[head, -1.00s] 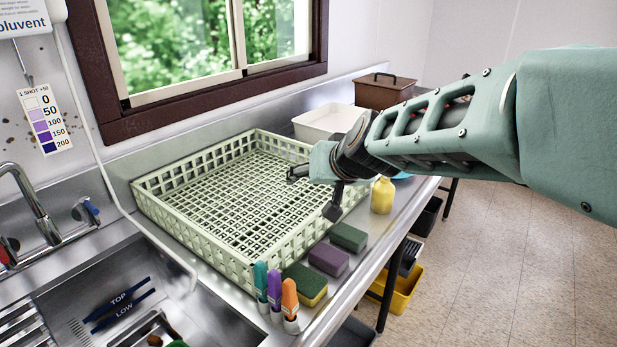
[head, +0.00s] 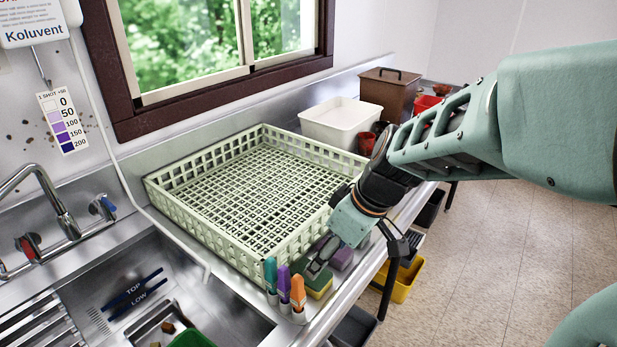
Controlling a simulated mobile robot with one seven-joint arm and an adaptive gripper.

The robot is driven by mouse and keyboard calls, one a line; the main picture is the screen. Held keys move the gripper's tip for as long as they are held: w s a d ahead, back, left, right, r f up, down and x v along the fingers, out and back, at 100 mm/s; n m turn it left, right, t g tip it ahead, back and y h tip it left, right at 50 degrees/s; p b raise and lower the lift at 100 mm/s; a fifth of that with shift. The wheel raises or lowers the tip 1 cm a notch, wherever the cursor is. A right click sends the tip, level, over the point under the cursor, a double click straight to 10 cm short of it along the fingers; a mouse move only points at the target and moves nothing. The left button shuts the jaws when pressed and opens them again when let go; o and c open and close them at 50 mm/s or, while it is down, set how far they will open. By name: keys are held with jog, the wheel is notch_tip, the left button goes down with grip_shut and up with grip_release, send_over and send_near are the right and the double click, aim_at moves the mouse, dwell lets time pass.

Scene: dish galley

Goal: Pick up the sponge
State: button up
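The sponge (head: 319,292), green on top and yellow below, lies on the steel counter against the front of the rack, behind the coloured markers. My gripper (head: 360,257) hangs above the row of blocks, pointing down, with its fingers spread and nothing between them. Its left finger is over the sponge and hides part of its top. Its right finger is out toward the counter's front edge. I cannot tell whether the left finger touches the sponge. A purple block (head: 342,258) beside the sponge is partly hidden by the gripper.
A pale green dish rack (head: 205,240) fills the counter behind. Teal, purple and orange markers (head: 284,287) stand upright close to the sponge. The sink (head: 200,300) is at left. A white tub (head: 340,122) and brown box (head: 390,92) stand farther back. A yellow bin (head: 402,285) is below the counter.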

aim_at(320, 279)
jog(key=b+x, duration=0.2)
jog(key=x, duration=0.3)
jog(key=shift+f+b, duration=0.15)
jog(key=shift+b, duration=0.2)
jog(key=shift+w+a+b+x, duration=0.15)
jog(key=shift+b+x, duration=0.25)
jog(key=shift+x, duration=0.95)
jog(key=shift+w+a+b+x, duration=0.15)
jog(key=shift+b+x, duration=0.25)
jog(key=shift+x, duration=0.95)
jog(key=shift+d+f+b, duration=0.1)
jog(key=shift+b, duration=0.4)
jog(key=shift+c, duration=0.5)
jog(key=c, duration=0.7)
